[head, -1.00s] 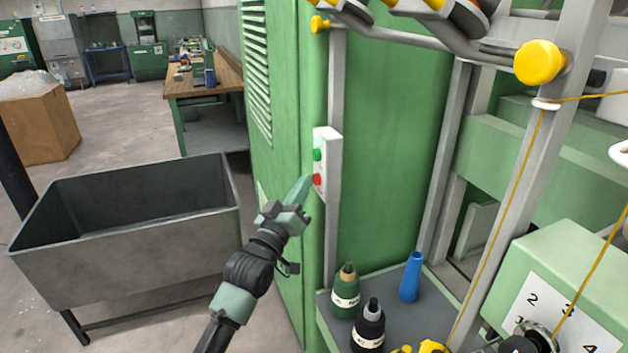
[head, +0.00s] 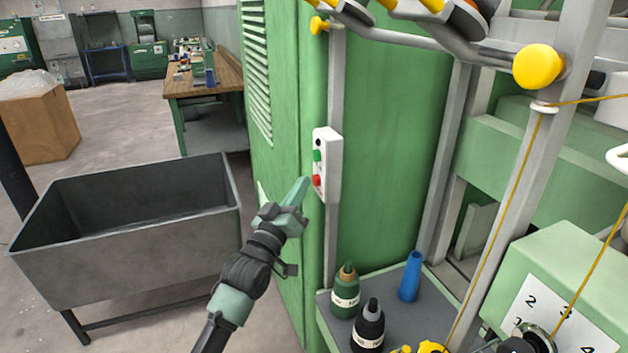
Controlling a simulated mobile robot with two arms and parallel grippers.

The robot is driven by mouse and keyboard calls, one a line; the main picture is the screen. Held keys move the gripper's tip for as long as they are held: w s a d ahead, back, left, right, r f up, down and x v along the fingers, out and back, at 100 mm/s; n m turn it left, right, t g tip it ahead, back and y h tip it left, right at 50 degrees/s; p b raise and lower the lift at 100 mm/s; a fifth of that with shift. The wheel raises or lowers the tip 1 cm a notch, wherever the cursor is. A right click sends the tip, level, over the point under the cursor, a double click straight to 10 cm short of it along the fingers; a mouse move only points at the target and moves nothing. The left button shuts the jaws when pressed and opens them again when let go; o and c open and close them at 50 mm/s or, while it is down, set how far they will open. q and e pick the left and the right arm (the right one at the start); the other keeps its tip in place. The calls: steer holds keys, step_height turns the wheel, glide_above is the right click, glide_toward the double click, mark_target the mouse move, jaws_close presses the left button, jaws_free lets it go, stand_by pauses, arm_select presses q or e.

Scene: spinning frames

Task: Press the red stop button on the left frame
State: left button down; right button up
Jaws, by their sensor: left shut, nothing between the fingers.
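The red stop button (head: 316,181) is on a white control box (head: 331,165) fixed to the post of the green spinning frame (head: 385,140). A green button (head: 317,156) and a small black one sit above it. My left gripper (head: 303,182) is shut and empty. In this view its fingertips are just left of the red button, and the button shows uncovered. I cannot tell how far apart they are in depth. My right gripper is not in view.
A grey metal bin (head: 130,245) stands at the left. A shelf (head: 395,310) under the box holds a green bottle (head: 345,290), a black bottle (head: 367,327) and a blue cone (head: 411,277). A yellow knob (head: 538,66) is at the upper right.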

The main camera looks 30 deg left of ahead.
arm_select(q)
steer(key=shift+s+a, duration=0.25)
steer(key=shift+s, duration=0.1)
steer(key=shift+s+a+p, duration=0.4)
steer(key=shift+s+a, duration=1.25)
steer(key=shift+s, duration=0.25)
step_height(320, 180, down, 20)
steer(key=g, duration=0.4)
steer(key=s+d+f+m+g, duration=0.1)
steer(key=s+d+f+g, duration=0.2)
steer(key=f, duration=0.9)
steer(key=s+d+f+m+g, duration=0.1)
steer(key=s+f+m+g, duration=0.3)
steer(key=f, duration=0.8)
steer(key=s+d+f+m+g+h, duration=0.1)
steer(key=s+d+f+g, duration=0.25)
steer(key=s+f, duration=1)
steer(key=s+d+f+m+g, duration=0.1)
steer(key=s+d+f+g, duration=0.25)
steer(key=s+f, duration=0.95)
steer(key=s+d+g, duration=0.1)
steer(key=s+d, duration=0.1)
steer(key=s, duration=0.6)
steer(key=s+d+m+g, duration=0.1)
steer(key=s, duration=0.8)
steer(key=shift+d+f+m, duration=0.3)
steer(key=shift+d, duration=0.1)
